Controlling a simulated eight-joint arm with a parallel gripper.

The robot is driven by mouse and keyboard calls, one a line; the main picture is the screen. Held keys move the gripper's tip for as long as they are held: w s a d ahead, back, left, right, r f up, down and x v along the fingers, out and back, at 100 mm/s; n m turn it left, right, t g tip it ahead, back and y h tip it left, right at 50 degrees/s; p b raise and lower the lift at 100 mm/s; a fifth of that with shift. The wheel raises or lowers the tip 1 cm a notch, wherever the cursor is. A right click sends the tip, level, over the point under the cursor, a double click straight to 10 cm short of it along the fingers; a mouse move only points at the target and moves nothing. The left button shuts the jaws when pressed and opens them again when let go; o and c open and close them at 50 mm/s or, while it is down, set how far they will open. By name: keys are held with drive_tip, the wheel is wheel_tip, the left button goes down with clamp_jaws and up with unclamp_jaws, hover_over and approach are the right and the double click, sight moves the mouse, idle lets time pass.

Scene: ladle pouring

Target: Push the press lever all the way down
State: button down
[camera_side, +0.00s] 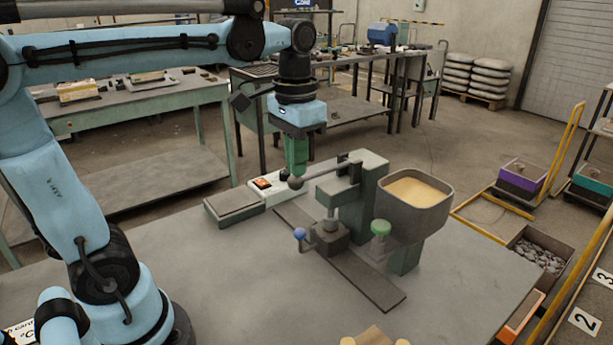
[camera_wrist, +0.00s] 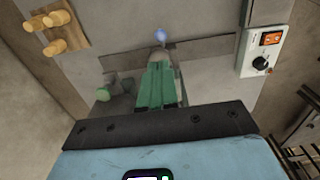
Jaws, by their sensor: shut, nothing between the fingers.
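The press (camera_side: 362,195) is a grey-green column on the table. Its dark press lever (camera_side: 325,173) runs left from the top of the column and slopes slightly down to a round end knob. My gripper (camera_side: 296,176) has green fingers, shut and empty, pointing down right at the lever's knob end. The fingertips look just above or touching the knob; I cannot tell which. In the wrist view my gripper (camera_wrist: 160,66) covers much of the press, and the lever is mostly hidden behind the fingers.
A hopper (camera_side: 425,222) of pale yellow material sits right of the column. A blue ball handle (camera_side: 300,233) and a green knob (camera_side: 380,228) stand in front. A white control box (camera_side: 265,188) and a grey plate (camera_side: 234,205) lie to the left. The front table is mostly clear.

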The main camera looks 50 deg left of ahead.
wheel_tip(320, 180, up, 10)
drive_tip(key=shift+r, duration=0.25)
idle(1.2)
wheel_tip(320, 180, down, 18)
drive_tip(key=s+d+t, duration=0.2)
drive_tip(key=t, duration=0.5)
drive_tip(key=shift+s+d+f, duration=0.25)
drive_tip(key=shift+s, duration=0.15)
